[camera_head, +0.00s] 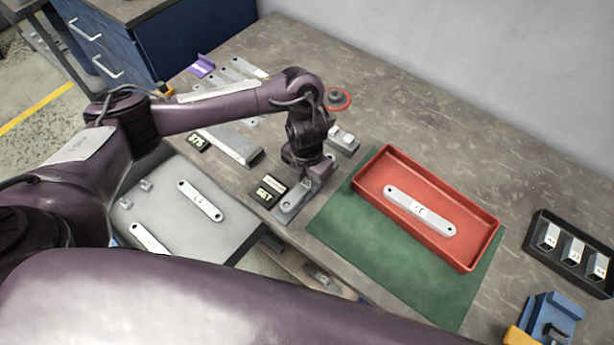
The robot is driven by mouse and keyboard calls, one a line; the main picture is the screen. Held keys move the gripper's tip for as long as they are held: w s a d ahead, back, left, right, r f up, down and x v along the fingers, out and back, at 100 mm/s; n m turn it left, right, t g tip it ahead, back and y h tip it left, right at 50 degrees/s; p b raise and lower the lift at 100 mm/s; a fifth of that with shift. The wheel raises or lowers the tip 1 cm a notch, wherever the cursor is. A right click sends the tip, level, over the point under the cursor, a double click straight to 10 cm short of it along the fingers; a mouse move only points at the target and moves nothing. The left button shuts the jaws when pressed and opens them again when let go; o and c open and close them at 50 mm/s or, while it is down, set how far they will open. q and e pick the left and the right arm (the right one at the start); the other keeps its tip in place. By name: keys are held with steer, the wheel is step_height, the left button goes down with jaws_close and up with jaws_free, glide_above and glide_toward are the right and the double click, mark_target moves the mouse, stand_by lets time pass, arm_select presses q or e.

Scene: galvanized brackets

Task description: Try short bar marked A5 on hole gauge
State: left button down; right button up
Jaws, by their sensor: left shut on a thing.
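My left gripper (308,183) points down at the near edge of the table and is shut on a short grey metal bar. Most of the bar is hidden by the jaws and I cannot read a mark on it. A grey metal fixture (287,209), which looks like the hole gauge, lies just below the jaws, beside a black label plate (268,192). I cannot tell whether bar and fixture touch. My right gripper is not in view.
A red tray (483,241) holding a marked bar (420,211) stands on a green mat (345,235). A grey tray (168,187) at left carries more bars. A long grey block (232,144) lies behind. A black rack (545,222) and blue fixture (552,314) stand right.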

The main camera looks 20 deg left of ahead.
arm_select(q)
steer(key=shift+f+b, duration=0.4)
steer(key=shift+f, duration=0.1)
stand_by(1.8)
steer(key=c, duration=1)
jaws_free()
steer(key=shift+r, duration=0.1)
step_height(320, 180, up, 8)
steer(key=shift+f+p, duration=0.15)
steer(key=shift+p, duration=0.65)
steer(key=shift+f, duration=0.1)
